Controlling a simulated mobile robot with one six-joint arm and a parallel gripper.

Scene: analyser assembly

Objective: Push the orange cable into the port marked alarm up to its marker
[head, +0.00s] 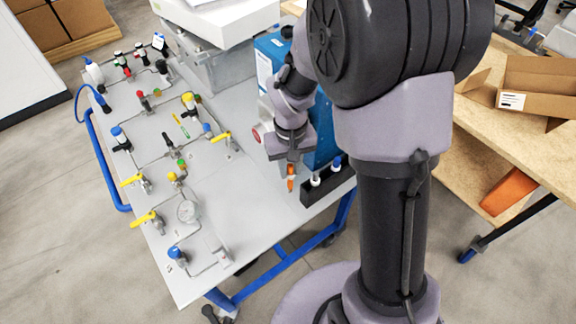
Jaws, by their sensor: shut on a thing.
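My gripper (290,164) points down near the right edge of the grey cart top. It is shut on the orange cable (291,182), a short orange piece that hangs below the fingertips. A blue unit (324,135) stands right beside the gripper, partly covered by my arm. I cannot make out a port marked alarm or any marker on the cable; my arm covers much of that area. Whether the cable's lower end touches the table top is not clear.
A black holder (322,188) with white and blue-topped pieces stands just right of the cable. A cardboard box (538,92) lies on the wooden table at right.

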